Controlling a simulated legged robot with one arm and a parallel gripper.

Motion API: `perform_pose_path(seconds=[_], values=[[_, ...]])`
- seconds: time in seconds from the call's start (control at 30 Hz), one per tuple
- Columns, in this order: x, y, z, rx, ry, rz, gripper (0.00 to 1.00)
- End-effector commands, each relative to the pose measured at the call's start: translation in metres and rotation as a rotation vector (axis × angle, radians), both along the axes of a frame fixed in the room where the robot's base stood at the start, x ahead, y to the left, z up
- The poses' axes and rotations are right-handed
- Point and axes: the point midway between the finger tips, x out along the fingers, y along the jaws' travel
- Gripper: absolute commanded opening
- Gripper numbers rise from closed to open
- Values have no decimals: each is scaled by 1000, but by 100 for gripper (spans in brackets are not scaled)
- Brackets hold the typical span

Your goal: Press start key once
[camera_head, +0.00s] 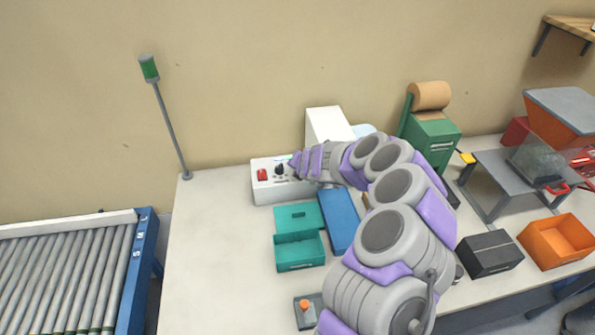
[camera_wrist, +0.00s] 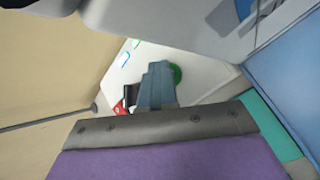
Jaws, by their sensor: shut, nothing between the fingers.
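A white control box (camera_head: 278,194) stands at the back of the table in the head view. Its top carries a red switch (camera_head: 262,174) on the left and a black knob (camera_head: 279,170). My gripper (camera_head: 293,162) is over the right part of the box top. In the wrist view, my gripper's fingers (camera_wrist: 157,70) are shut and empty. A round green key (camera_wrist: 176,74) shows just beside the fingertips, partly hidden by them. I cannot tell whether the fingertips touch it. The red switch (camera_wrist: 118,109) also shows at the left there.
A lamp pole with a green top (camera_head: 149,69) stands at the table's back left. Teal bins (camera_head: 299,266) and a blue panel (camera_head: 339,222) lie in front of the box. A roller conveyor (camera_head: 65,275) is at the left. The table's left part is clear.

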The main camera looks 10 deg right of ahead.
Motion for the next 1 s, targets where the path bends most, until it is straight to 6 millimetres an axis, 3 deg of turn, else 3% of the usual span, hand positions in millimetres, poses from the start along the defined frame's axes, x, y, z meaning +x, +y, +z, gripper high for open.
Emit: perform_pose_path(seconds=[0.33, 0.77, 1.0], values=[[-1, 0, 15, 1, 1, -1, 0], [-1, 0, 18, 1, 0, -1, 0], [-1, 0, 39, 1, -1, 0, 0]])
